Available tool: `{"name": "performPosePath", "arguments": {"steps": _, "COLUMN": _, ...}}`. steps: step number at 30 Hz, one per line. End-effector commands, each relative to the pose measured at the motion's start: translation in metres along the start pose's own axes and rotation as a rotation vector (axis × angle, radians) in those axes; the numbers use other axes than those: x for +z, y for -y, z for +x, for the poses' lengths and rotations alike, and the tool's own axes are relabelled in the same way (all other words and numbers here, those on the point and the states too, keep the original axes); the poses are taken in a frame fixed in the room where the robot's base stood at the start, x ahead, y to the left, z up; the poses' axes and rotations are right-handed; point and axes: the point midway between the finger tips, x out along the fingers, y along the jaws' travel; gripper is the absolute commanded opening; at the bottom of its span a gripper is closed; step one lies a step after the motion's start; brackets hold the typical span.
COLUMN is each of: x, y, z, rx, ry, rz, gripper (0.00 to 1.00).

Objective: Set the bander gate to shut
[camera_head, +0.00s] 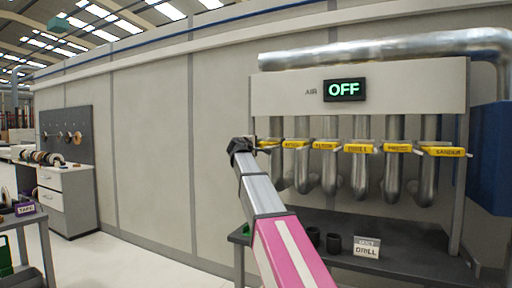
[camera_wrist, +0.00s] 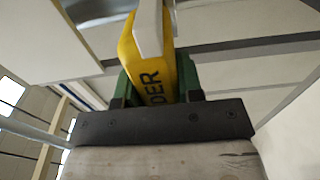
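A row of yellow gate handles crosses the vertical duct pipes in the head view. My gripper (camera_head: 252,146) is at the leftmost yellow handle (camera_head: 268,143), whose lettering is too small to read there. In the wrist view, a yellow handle (camera_wrist: 158,75) with letters ending in "DER" stands between the green fingers of my gripper (camera_wrist: 160,88). The fingers flank it closely on both sides and look shut on it. A pale grey bar crosses its upper part. The start of its word is hidden.
An air sign (camera_head: 344,90) reads OFF above the pipes. A dark bench (camera_head: 400,262) below holds black cups (camera_head: 333,243) and a "DRILL" card (camera_head: 367,248). A blue cabinet (camera_head: 490,155) stands at right.

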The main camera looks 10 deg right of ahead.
Motion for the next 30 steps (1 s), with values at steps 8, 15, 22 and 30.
{"name": "performPosePath", "arguments": {"steps": 8, "x": -0.001, "y": 0.000, "z": 0.014, "rx": -0.002, "ry": 0.002, "rz": 0.000, "gripper": 0.00}}
{"name": "performPosePath", "arguments": {"steps": 15, "x": 0.000, "y": 0.000, "z": 0.039, "rx": -0.001, "ry": 0.001, "rz": 0.001, "gripper": 0.00}}
{"name": "performPosePath", "arguments": {"steps": 22, "x": 0.000, "y": 0.000, "z": 0.038, "rx": -0.001, "ry": 0.000, "rz": 0.001, "gripper": 0.44}}
{"name": "performPosePath", "arguments": {"steps": 30, "x": 0.000, "y": 0.000, "z": 0.038, "rx": -0.001, "ry": 0.000, "rz": 0.000, "gripper": 0.60}}
